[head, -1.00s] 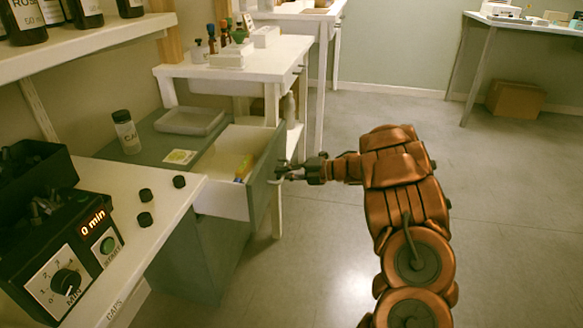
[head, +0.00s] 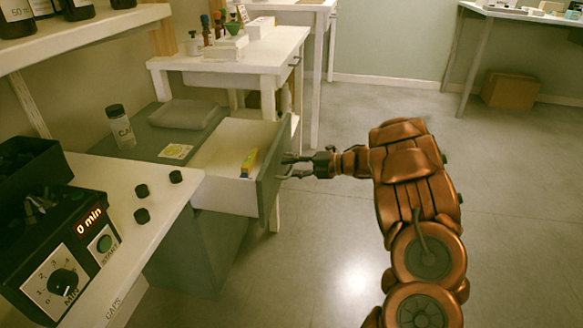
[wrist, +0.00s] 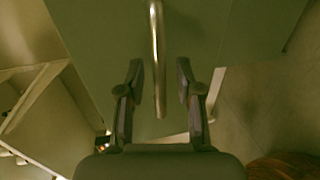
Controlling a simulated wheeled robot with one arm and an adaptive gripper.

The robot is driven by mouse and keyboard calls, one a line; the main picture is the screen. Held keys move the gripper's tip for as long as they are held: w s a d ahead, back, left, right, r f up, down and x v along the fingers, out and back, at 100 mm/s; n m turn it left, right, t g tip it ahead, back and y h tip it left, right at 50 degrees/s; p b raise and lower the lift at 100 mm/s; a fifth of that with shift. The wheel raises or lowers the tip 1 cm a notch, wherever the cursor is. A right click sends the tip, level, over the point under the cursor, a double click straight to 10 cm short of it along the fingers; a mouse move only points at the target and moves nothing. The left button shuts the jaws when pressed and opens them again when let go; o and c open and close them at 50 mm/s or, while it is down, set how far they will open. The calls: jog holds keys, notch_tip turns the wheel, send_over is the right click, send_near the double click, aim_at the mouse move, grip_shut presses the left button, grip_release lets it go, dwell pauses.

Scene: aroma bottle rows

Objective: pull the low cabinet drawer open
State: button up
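The drawer's front panel (head: 271,178) faces right. My gripper (head: 287,168) is just right of this panel, with its fingers spread. In the wrist view, the metal bar handle (wrist: 158,55) runs between the two open fingers of my gripper (wrist: 157,75), with a visible gap on both sides. In the head view the handle is hard to make out.
On the cabinet top are a grey tray (head: 187,113), a labelled bottle (head: 121,126) and a yellow card (head: 175,151). A timer box (head: 68,245) and black caps (head: 142,191) sit on the near bench. The floor to the right is clear, with a cardboard box (head: 510,90) far back.

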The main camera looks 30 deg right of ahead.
jog(key=v, duration=1.2)
dwell(0.6)
